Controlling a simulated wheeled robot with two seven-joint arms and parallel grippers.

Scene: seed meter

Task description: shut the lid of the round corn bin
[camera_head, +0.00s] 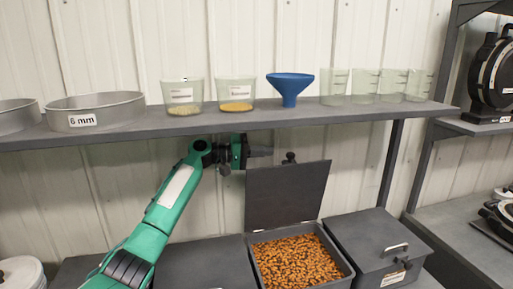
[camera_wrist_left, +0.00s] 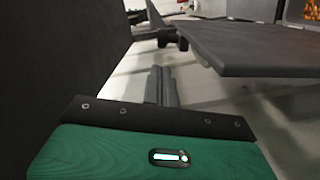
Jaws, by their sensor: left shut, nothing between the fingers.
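An open dark grey bin (camera_head: 342,268) full of orange corn-like kernels (camera_head: 295,262) stands below the shelf; it looks square, not round. Its flat dark lid (camera_head: 285,195) stands raised, nearly upright, at the bin's back. A dark knob-like part (camera_head: 289,157) shows at the lid's top edge. In the left wrist view the lid (camera_wrist_left: 265,45) is at the upper right, with kernels (camera_wrist_left: 302,12) beyond. My left gripper (camera_head: 267,152) is shut and empty, pointing right near the lid's upper edge; its fingers (camera_wrist_left: 160,82) look apart from the lid. My right gripper is out of view.
A shelf (camera_head: 300,113) just above my left gripper holds sieves (camera_head: 95,110), cups with grain (camera_head: 236,94), a blue funnel (camera_head: 290,86) and clear beakers (camera_head: 365,86). A closed bin (camera_head: 370,245) stands right of the open one. A white round tub (camera_head: 22,273) is at lower left.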

